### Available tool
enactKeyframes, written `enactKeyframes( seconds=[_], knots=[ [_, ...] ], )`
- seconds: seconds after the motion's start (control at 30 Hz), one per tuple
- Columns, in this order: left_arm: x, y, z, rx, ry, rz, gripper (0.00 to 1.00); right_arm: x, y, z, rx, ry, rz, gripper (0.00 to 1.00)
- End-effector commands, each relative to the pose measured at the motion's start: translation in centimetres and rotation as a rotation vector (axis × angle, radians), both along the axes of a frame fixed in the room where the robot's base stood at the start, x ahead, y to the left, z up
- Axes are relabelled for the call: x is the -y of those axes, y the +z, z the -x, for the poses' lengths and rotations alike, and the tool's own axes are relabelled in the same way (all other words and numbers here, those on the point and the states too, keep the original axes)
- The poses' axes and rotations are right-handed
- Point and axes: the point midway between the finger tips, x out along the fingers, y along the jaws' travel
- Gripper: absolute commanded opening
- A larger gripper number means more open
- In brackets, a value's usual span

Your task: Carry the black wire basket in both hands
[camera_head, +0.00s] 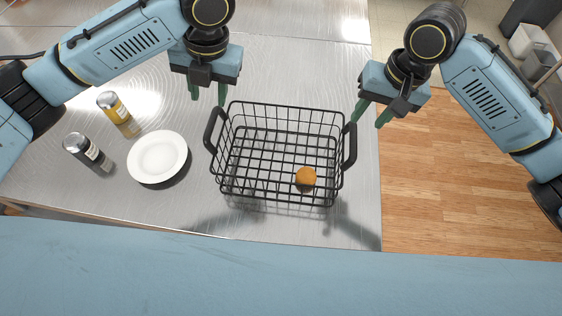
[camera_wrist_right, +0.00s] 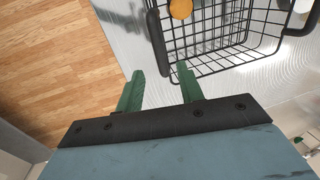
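The black wire basket (camera_head: 277,192) stands upright on the metal counter, with a looped handle at its left and right ends. An orange ball-like fruit (camera_head: 306,176) lies inside it, near the front right. My left gripper (camera_head: 208,95) is open and empty, above and behind the basket's left handle (camera_head: 212,130). My right gripper (camera_head: 369,115) is open and empty, above and behind the right handle (camera_head: 350,146). In the right wrist view my right gripper's green fingers (camera_wrist_right: 160,82) are spread, with the basket's handle (camera_wrist_right: 157,42) just beyond them and not between them.
A white plate (camera_head: 157,157) lies left of the basket. The metal counter (camera_head: 290,60) is clear behind the basket. Its right edge is close to the basket, with wooden floor (camera_head: 460,185) beyond.

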Motion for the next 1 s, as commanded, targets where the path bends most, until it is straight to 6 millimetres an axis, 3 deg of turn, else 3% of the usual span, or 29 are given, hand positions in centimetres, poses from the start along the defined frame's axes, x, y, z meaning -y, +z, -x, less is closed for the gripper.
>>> enactKeyframes(
  seconds=[0.1, 0.3, 1.0],
  knots=[
    [0.0, 0.0, 0.0, 0.000, 0.000, 0.000, 0.38, 0.4, 1.9, 0.0, 0.002, 0.001, 0.000, 0.38],
    [0.0, 0.0, 0.0, 0.000, 0.000, 0.000, 0.38, 0.7, 3.4, 0.1, -0.001, 0.000, 0.001, 0.38],
    [0.0, 0.0, 0.0, -0.001, 0.000, 0.000, 0.38, 0.7, 3.4, 0.1, -0.001, 0.001, 0.001, 0.38]
  ],
)
